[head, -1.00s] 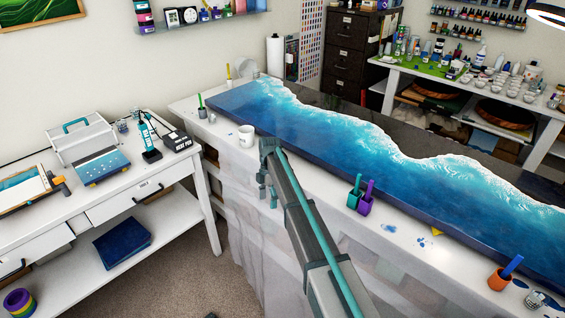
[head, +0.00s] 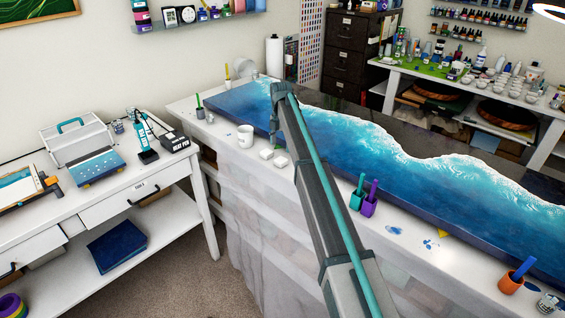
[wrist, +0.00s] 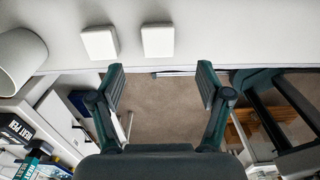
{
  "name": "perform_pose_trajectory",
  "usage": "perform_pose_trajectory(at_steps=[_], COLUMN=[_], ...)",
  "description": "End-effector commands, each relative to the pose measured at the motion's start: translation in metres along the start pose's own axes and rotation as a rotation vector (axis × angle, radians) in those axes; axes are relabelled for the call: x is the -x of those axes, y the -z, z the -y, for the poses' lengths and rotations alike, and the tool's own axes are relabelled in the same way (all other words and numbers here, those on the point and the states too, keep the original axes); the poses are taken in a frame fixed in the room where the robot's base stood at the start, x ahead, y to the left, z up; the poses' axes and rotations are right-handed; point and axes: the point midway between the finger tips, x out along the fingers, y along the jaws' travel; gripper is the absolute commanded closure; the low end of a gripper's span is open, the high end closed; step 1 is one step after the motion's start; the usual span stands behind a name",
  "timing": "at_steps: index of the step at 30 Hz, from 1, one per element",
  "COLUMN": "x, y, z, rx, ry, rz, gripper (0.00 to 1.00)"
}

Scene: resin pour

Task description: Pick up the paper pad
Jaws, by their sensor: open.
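Two small white block-like pads lie side by side on the front strip of the white table. In the head view one is at the left (head: 266,154) and the other at the right (head: 281,162); the wrist view shows a left pad (wrist: 99,42) and a right pad (wrist: 157,41). I cannot tell which is the paper pad. My gripper (wrist: 160,77) is open and empty. In the wrist view its fingertips lie just below the pads in the picture, over the floor beyond the table edge.
A white mug (head: 245,135) stands left of the pads, close by. The blue wave-patterned resin slab (head: 340,130) lies behind them. Teal and purple cups (head: 369,206) stand to the right. A side table (head: 165,172) with tools is at the left.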

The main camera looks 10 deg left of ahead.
Motion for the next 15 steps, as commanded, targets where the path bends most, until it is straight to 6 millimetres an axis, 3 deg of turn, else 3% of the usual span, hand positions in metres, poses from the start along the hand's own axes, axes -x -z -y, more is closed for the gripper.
perform_pose_trajectory(at_steps=[4,15], x=[-0.019,-0.045], y=[0.0,-0.001], z=[0.001,-0.002], rx=[-0.001,-0.002], ry=[0.001,0.001], rz=[-0.001,-0.002], gripper=[0.23,0.23])
